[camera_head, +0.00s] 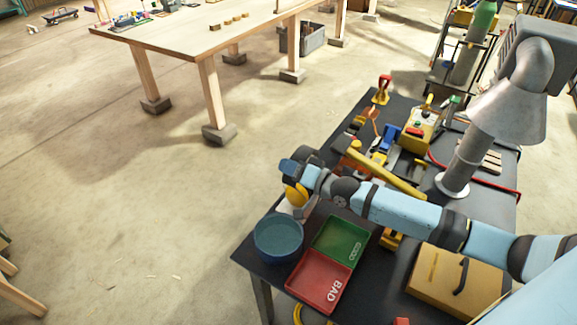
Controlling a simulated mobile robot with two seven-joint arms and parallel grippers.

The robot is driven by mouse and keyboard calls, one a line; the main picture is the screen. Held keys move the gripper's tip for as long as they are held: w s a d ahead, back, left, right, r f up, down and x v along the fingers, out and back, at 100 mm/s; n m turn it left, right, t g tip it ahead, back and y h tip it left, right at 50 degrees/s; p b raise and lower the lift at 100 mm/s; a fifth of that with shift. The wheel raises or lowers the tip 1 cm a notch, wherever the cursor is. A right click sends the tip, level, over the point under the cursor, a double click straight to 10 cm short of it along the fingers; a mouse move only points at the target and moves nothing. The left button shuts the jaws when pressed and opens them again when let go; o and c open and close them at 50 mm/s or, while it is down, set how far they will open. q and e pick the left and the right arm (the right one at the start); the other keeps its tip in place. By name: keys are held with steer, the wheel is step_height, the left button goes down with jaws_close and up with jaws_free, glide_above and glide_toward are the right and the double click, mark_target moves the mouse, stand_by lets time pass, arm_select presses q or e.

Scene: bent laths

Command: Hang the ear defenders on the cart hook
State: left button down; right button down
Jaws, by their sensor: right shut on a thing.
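My right gripper (291,171) reaches in from the right over the near-left part of the dark workbench. It is shut on a yellow object (294,194), which looks like the ear defenders. Only a rounded yellow part shows below the gripper; my gripper and wrist hide the rest. A cart (436,88) with a green-topped gas cylinder (484,18) stands beyond the bench at the top right. I cannot make out a hook on it. My left gripper is not in view.
A blue round bin (278,240), red tray (318,281) marked BAD and green tray (341,240) lie below my gripper. Tools, a yellow bar (391,178) and a grey lamp-like machine (510,105) crowd the bench. Open floor (150,210) lies left.

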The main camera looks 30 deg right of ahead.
steer(key=shift+f, duration=0.2)
steer(key=c, duration=1.2)
jaws_free()
steer(key=shift+s+b, duration=0.1)
steer(key=shift+b, duration=0.2)
steer(key=b+v, duration=0.1)
steer(key=v, duration=1.2)
steer(key=shift+s+d+r+b, duration=0.2)
steer(key=shift+d+r+b, duration=0.1)
steer(key=shift+b, duration=0.1)
steer(key=shift+f, duration=0.1)
